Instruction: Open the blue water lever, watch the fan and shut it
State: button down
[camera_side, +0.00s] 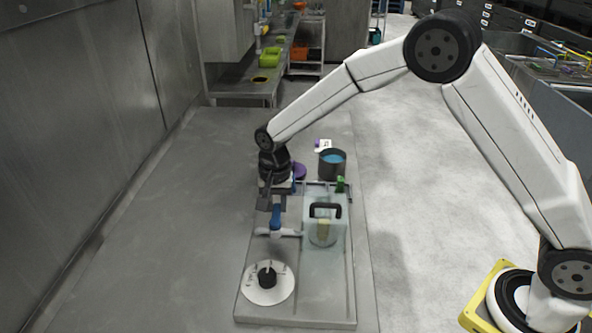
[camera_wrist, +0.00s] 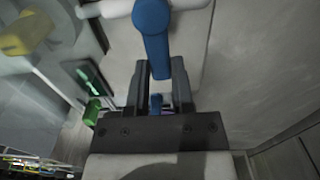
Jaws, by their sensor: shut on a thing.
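The blue water lever (camera_side: 276,215) sits on a white pipe fitting (camera_side: 279,233) on the grey tray. My gripper (camera_side: 273,200) reaches it from the far side and is shut on the lever's free end. In the wrist view the blue lever (camera_wrist: 152,32) runs down from the white pipe to between the dark fingers of my gripper (camera_wrist: 155,78). A pale yellow part (camera_side: 323,229), perhaps the fan, stands in a clear box with a black handle (camera_side: 325,208). It shows blurred in the wrist view (camera_wrist: 27,34); I cannot tell whether it turns.
A white disc dial with a black knob (camera_side: 268,281) lies at the tray's near left. A metal pot with blue contents (camera_side: 332,163), a purple lid (camera_side: 299,171) and a green part (camera_side: 340,184) stand near the far end. The bench left of the tray (camera_side: 170,240) is clear.

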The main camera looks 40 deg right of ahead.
aim_at(278, 208)
jog(key=shift+d, duration=0.1)
dwell(0.4)
jog(key=shift+c, duration=2.4)
grip_release()
jog(key=shift+s, duration=0.1)
jog(key=shift+r, duration=0.15)
jog(key=shift+r, duration=3.8)
